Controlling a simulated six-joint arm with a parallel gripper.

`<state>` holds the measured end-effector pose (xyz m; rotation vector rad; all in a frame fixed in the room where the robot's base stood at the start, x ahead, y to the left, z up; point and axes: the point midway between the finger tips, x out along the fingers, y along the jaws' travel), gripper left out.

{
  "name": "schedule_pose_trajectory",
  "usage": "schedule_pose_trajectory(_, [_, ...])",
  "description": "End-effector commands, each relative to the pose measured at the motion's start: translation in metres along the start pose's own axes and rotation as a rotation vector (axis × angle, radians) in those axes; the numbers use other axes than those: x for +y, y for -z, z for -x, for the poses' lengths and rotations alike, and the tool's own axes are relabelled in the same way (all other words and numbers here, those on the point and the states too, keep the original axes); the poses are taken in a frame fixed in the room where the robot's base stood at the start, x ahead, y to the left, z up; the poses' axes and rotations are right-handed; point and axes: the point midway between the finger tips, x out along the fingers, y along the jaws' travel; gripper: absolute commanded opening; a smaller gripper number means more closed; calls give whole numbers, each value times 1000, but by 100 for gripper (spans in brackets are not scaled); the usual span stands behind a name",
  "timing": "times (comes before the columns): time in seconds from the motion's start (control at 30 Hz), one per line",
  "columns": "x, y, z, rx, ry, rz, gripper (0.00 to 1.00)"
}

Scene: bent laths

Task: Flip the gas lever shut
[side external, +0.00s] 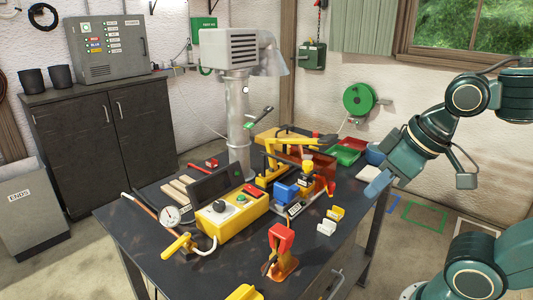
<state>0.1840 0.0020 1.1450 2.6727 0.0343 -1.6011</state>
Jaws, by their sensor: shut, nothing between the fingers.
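A yellow lever (177,246) sits at the table's front left, where a copper pipe (145,205) runs in beside a round gauge (171,215). It looks like the gas lever. It points down-left and appears to lie across the line of the pipe; its exact angle is hard to tell. My gripper (374,190) is at the right, above the table's right edge, pointing down-left. It is shut and empty, far from the lever and touching nothing that I can see.
A yellow control box (232,211) with knobs stands right of the lever. A grey exhaust column (238,125) rises behind it. A yellow clamp fixture (285,165), red and green bins (346,153) and an orange stand (281,255) crowd the table's middle and right.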

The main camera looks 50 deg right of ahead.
Motion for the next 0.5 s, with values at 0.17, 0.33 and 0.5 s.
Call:
schedule_pose_trajectory(0.17, [-6,18,-9,-3,22,112,0])
schedule_pose_trajectory(0.33, [-16,46,-26,2,60,285,0])
schedule_pose_trajectory(0.5, [-30,75,-48,16,108,478,0])
